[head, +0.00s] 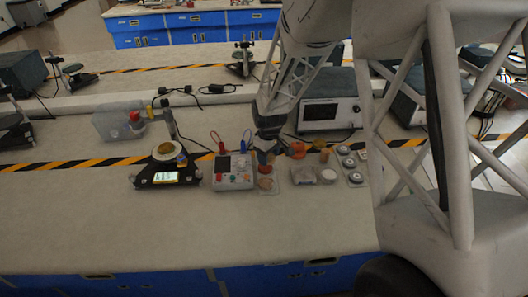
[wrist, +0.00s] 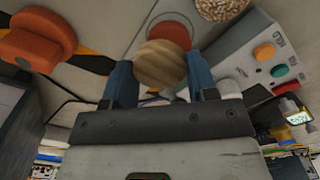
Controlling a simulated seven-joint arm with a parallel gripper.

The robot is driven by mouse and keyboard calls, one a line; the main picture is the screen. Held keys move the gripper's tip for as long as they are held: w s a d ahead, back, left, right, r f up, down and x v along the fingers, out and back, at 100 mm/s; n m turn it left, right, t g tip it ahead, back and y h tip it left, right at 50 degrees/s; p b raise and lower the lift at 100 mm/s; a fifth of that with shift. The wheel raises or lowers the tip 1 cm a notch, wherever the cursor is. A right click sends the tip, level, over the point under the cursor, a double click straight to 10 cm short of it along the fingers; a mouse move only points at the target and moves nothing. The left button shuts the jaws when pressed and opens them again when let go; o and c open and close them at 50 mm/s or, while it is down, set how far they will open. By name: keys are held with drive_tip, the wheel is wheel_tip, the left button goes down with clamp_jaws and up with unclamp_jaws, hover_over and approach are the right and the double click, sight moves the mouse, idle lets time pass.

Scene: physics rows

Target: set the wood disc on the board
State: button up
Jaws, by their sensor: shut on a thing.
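My gripper (wrist: 161,70) is shut on a round wood disc (wrist: 160,64), pale tan with visible grain, held between its two blue fingers. A red-orange disc (wrist: 172,34) shows just beyond it, inside a thin round outline. In the head view my gripper (head: 265,158) hangs low over the bench, just right of a light grey control box (head: 234,172). The held disc is hard to make out there.
The control box (wrist: 262,58) is close beside my gripper in the wrist view, with a speckled tan round thing (wrist: 222,7) near it. An orange knob-like thing (wrist: 38,40) is on the other side. A tray of grey weights (head: 350,165) stands right. The bench front (head: 110,230) is clear.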

drive_tip(key=shift+w+a+f, duration=0.1)
drive_tip(key=shift+w+a, duration=0.05)
drive_tip(key=shift+w, duration=0.95)
drive_tip(key=shift+w+a+f, duration=0.1)
drive_tip(key=shift+w+a, duration=0.05)
drive_tip(key=shift+w, duration=0.9)
drive_tip(key=shift+w+a+f, duration=0.1)
drive_tip(key=shift+w+a, duration=0.05)
drive_tip(key=shift+w, duration=0.95)
drive_tip(key=shift+f, duration=0.1)
drive_tip(key=shift+f, duration=1.65)
drive_tip(key=shift+f, duration=0.15)
drive_tip(key=o, duration=0.6)
wheel_tip(320, 180, up, 12)
drive_tip(key=shift+r, duration=0.15)
